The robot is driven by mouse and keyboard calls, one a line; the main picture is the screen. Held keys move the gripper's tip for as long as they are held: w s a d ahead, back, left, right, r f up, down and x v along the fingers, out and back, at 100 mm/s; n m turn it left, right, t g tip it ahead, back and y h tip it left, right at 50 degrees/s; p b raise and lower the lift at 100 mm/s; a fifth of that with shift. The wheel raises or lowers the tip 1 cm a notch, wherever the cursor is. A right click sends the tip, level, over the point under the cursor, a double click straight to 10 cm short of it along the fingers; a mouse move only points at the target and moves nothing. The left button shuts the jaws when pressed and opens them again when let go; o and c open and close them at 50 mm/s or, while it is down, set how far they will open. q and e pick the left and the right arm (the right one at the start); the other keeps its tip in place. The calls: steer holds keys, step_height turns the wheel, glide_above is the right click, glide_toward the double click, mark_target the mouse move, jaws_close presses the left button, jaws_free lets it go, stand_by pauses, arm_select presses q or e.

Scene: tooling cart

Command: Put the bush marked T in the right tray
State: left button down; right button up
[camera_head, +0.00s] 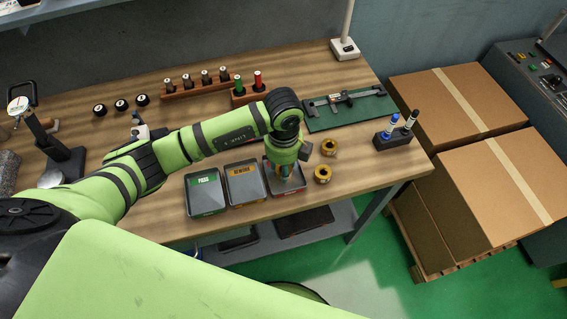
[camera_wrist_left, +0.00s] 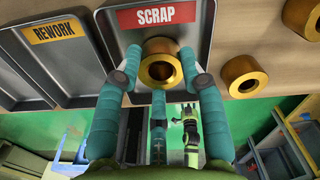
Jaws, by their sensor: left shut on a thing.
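My left gripper (camera_head: 286,178) is over the third tray, labelled SCRAP (camera_wrist_left: 112,20), with its fingers down. In the left wrist view its teal fingers (camera_wrist_left: 160,78) are shut on a brass bush (camera_wrist_left: 160,66), a ring with a dark bore. Whether this bush touches the tray floor I cannot tell, and no letter on it is legible. Two other brass bushes (camera_head: 330,148) and (camera_head: 323,174) stand on the bench just right of the tray. The PASS tray (camera_head: 207,207) and the REWORK tray (camera_head: 246,199) are to the left.
Behind the arm are a wooden rack (camera_head: 197,90) of tool holders, a red-and-green gauge pair (camera_head: 248,95) and a caliper on a green mat (camera_head: 318,124). A marker holder (camera_head: 393,139) stands to the right. Cardboard boxes (camera_head: 500,180) are beyond the bench edge.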

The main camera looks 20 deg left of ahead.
arm_select(q)
steer(key=shift+f, duration=0.1)
steer(key=c, duration=1)
jaws_free()
steer(key=shift+r, duration=0.3)
step_height(320, 180, up, 12)
steer(key=b, duration=0.3)
steer(key=shift+f, duration=0.1)
